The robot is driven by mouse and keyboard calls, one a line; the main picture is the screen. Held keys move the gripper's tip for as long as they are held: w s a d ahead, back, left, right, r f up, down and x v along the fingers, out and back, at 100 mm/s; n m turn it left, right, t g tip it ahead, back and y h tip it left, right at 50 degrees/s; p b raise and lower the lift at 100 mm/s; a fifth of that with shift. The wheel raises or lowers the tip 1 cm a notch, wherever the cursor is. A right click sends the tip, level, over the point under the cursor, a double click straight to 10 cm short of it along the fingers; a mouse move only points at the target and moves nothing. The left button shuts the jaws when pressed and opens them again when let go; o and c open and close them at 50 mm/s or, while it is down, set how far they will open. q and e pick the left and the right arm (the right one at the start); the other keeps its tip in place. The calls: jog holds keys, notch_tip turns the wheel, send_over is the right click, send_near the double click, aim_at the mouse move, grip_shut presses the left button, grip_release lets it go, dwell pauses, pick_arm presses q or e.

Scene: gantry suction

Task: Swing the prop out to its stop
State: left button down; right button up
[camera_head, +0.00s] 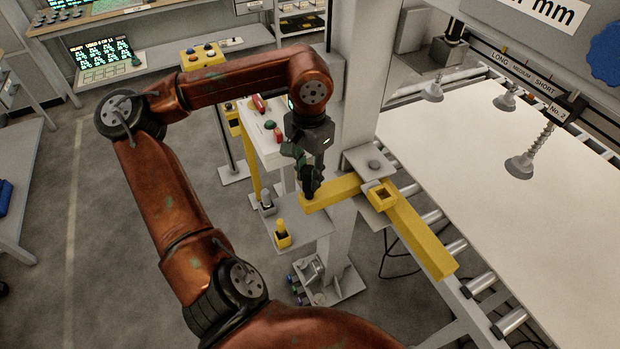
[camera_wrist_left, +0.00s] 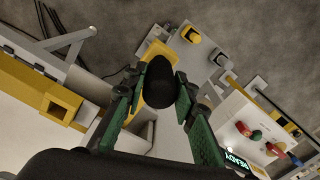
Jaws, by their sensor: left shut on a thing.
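The prop is a yellow bar (camera_head: 333,192) whose near end carries a black knob (camera_wrist_left: 158,82). The bar runs right to a square yellow pivot block (camera_head: 381,194) on a grey post plate. A second yellow bar (camera_head: 422,236) extends from there down and right, along the roller table's edge. My left gripper (camera_head: 309,178) is over the bar's near end, its green fingers on either side of the knob, shut on it. The wrist view shows the knob between the fingers with the yellow bar (camera_wrist_left: 153,51) behind it. My right gripper is not in view.
A large pale sheet (camera_head: 500,160) lies on rollers at right, with suction cups (camera_head: 520,165) above it. A grey plate with a yellow peg block (camera_head: 282,235) stands left of the post. A control box with coloured buttons (camera_head: 268,125) is behind my gripper. Open floor lies at left.

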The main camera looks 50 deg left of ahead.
pick_arm(q)
jog(key=shift+w+a+r, duration=0.2)
jog(key=shift+r, duration=0.05)
jog(key=c, duration=2)
grip_release()
jog(key=o, duration=0.4)
jog(key=shift+f, duration=0.15)
jog(key=shift+r, duration=5.9)
jog(key=shift+r, duration=0.1)
jog(key=shift+d, duration=0.1)
